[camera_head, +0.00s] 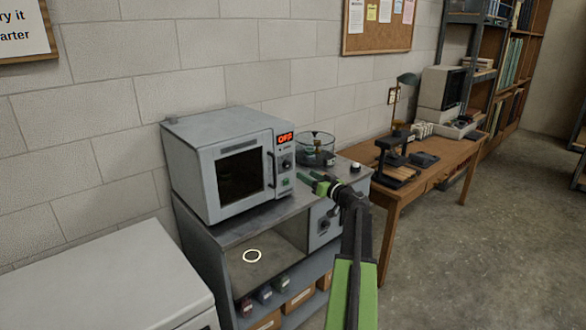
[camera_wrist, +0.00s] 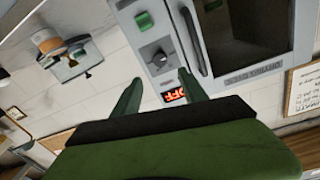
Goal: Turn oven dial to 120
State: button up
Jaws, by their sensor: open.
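The grey oven (camera_head: 190,160) stands on a metal bench, its door shut. Its red display (camera_head: 285,138) reads OFF; the display shows upside down in the wrist view (camera_wrist: 175,96). The oven dial (camera_head: 286,164) is a dark round knob below the display, above a green button (camera_head: 285,182). The dial also shows in the wrist view (camera_wrist: 158,60), but its setting is too small to read. My gripper (camera_head: 308,180) is open and empty, just right of the oven front. In the wrist view its fingertips (camera_wrist: 158,77) are spread either side of the dial's line, apart from it.
The oven's door handle (camera_head: 270,170) sticks out beside the dial. A glass vessel (camera_head: 316,150) stands right of the oven. A pale ring (camera_head: 252,256) lies on the open shelf below. A wooden table (camera_head: 440,172) with instruments is at right; the floor (camera_head: 480,250) there is clear.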

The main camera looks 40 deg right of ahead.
aim_at(289, 165)
jog(key=w, duration=0.3)
jog(key=w+d, duration=0.1)
jog(key=w, duration=0.6)
jog(key=shift+d, duration=0.15)
jog(key=shift+c, duration=0.3)
